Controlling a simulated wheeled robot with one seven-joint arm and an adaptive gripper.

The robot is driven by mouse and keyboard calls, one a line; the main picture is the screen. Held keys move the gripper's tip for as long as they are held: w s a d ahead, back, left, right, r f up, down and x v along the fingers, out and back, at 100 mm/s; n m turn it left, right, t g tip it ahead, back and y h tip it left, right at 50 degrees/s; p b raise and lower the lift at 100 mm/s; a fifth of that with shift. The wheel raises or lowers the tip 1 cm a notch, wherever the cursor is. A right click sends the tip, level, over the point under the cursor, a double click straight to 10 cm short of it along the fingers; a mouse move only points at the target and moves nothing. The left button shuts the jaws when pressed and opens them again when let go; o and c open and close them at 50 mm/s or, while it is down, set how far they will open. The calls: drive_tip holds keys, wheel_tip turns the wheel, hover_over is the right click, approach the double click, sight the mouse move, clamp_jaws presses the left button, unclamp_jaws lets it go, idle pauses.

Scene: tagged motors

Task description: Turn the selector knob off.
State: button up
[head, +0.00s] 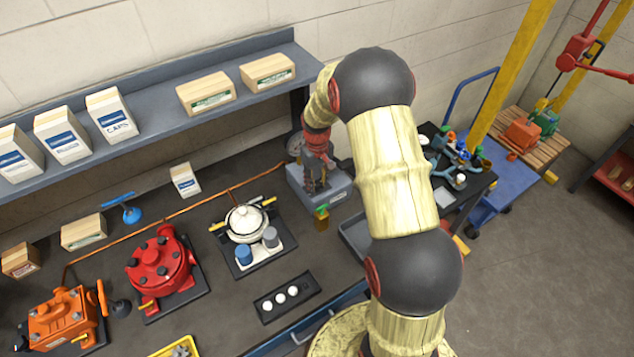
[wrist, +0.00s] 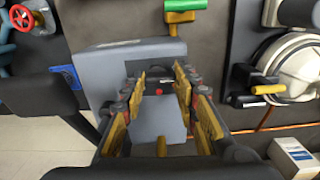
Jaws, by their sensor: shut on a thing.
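A grey control box (head: 335,196) stands at the right end of the workbench, under my gripper (head: 317,185). It also shows in the wrist view (wrist: 105,62), with a lighter grey face (wrist: 160,118) between my fingers. My gripper (wrist: 161,82) points down at this box, with a yellow-padded finger on either side. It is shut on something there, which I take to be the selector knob. The knob is not clearly seen between the fingers. A small red spot (wrist: 160,90) and a short yellow piece (wrist: 161,147) show between them.
A green-and-brass piece (head: 321,215) sits at the box's front edge. A white-lidded round unit (head: 246,221), a red motor (head: 160,268) and an orange motor (head: 62,318) stand to the left. A shelf (head: 150,95) with cartons runs behind. A blue cart (head: 505,180) stands right.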

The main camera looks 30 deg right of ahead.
sight(317, 184)
drive_tip(key=shift+n, duration=0.3)
idle(0.4)
drive_tip(key=o, duration=1)
drive_tip(key=shift+o, duration=0.6)
drive_tip(key=shift+r, duration=0.1)
wheel_tip(317, 184, up, 12)
